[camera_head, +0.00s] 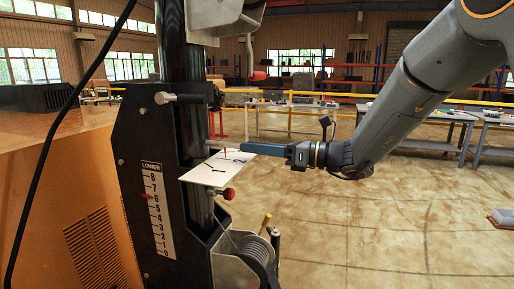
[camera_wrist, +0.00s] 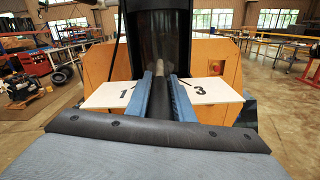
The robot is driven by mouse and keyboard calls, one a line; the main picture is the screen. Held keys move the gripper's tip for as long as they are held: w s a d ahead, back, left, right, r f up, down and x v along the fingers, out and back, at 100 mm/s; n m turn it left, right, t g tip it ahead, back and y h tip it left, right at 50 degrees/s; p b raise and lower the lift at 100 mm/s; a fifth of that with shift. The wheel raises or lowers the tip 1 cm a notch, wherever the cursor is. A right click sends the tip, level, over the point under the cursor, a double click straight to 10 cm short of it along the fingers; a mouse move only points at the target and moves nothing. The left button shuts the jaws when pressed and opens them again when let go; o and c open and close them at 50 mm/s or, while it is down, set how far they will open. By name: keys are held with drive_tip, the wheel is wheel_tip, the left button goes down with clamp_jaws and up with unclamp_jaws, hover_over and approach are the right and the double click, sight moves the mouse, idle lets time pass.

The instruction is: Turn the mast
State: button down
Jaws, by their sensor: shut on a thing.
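The mast (camera_head: 184,60) is a thick dark upright tube on the left in the head view, and it fills the top middle of the wrist view (camera_wrist: 165,35). In the wrist view my gripper (camera_wrist: 166,82) is shut on a dark bar that points toward the mast. The bar's far end is partly hidden.
A black bracket carries a LOWER scale (camera_head: 159,210) with a red marker. A red knob (camera_head: 228,194) sits below the plate, and a cable winch (camera_head: 256,250) lower down. An orange housing (camera_head: 60,200) stands at left.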

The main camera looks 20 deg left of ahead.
drive_tip(key=c, duration=1.6)
unclamp_jaws()
drive_tip(key=shift+s+a+r, duration=0.1)
drive_tip(key=shift+a+r, duration=0.05)
drive_tip(key=shift+o, duration=0.2)
drive_tip(key=shift+d, duration=0.3)
drive_tip(key=d+b, duration=0.2)
drive_tip(key=d, duration=0.5)
drive_tip(key=shift+d+b, duration=0.25)
drive_tip(key=shift+b, duration=0.15)
